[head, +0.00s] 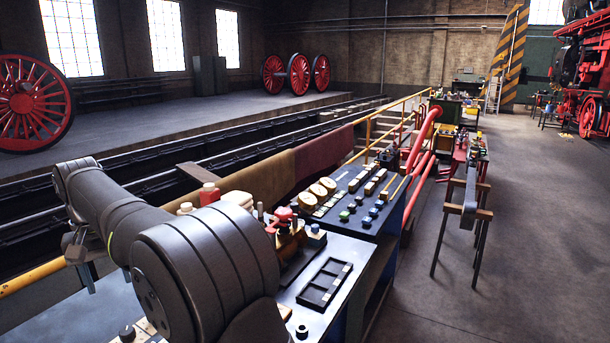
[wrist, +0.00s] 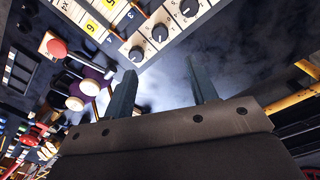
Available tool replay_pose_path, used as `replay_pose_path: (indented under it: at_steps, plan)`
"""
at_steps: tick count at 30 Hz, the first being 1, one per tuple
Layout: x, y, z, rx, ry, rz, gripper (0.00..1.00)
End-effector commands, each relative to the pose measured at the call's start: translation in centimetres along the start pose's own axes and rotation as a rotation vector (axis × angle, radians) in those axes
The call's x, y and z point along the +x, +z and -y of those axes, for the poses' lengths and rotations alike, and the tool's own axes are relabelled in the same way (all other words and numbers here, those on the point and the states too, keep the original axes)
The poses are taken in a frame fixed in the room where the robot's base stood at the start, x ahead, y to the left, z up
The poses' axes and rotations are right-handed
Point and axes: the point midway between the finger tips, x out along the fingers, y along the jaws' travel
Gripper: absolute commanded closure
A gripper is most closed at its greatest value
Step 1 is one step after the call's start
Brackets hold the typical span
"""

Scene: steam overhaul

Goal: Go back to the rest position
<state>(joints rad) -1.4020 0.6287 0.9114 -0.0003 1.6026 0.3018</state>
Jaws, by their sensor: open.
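My gripper (wrist: 162,88) shows in the wrist view with its two fingers well apart and nothing between them. The left finger appears close to a pale panel (wrist: 145,62) with black knobs and yellow numbered tiles; I cannot tell the distance. In the head view my gripper (head: 80,268) hangs at the left end of my arm, beyond the bench's left edge, partly hidden by the arm. My arm's large grey joint covers part of the bench in front.
A black compartment tray (head: 325,284) lies on the bench. Behind it stand a red-topped fitting (head: 283,213), bottles and a blue board (head: 352,205) with several small blocks. A yellow railing (head: 385,120) and a track pit lie beyond.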

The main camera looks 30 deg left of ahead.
Motion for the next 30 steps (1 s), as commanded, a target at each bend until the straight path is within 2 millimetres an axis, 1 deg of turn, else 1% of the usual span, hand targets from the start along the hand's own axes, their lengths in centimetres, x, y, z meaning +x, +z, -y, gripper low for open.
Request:
replay_pose_path:
  at_steps: [1,21,30]
  plan:
    - [0.9,0.1,0.0,0.000,0.001,0.002,0.48]
    - [14.4,0.1,0.0,0.000,0.001,0.003,0.48]
    - [14.2,0.0,0.0,-0.239,-0.001,-0.001,0.48]
